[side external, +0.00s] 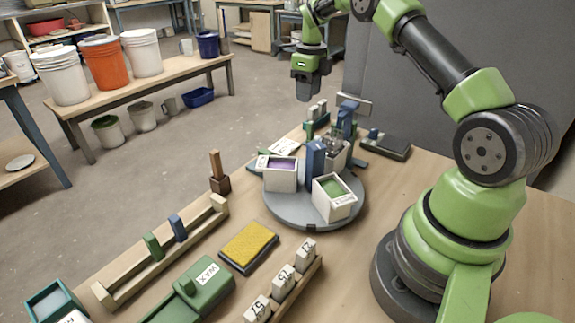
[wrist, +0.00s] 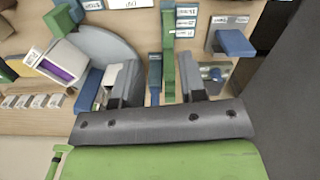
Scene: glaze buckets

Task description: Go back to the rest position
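My gripper (side external: 303,92) hangs high over the back of the table in the side external view, pointing down. It is above and behind the grey round turntable (side external: 285,212), clear of it. In the wrist view my gripper's two fingers (wrist: 157,82) stand apart with nothing held between them. A blue block and a green bar (wrist: 168,45) show in the gap, lying below on the table. On the turntable stand a white box with purple glaze (side external: 280,176), a white box with green glaze (side external: 333,199) and a blue upright block (side external: 316,158).
A yellow sponge pad (side external: 249,247), a wooden rack (side external: 165,250), a green WAX box (side external: 203,285) and numbered white blocks (side external: 283,282) occupy the front. A dark tray (side external: 385,146) lies at the back right. A grey panel (side external: 440,70) stands behind. Bare table surrounds my base.

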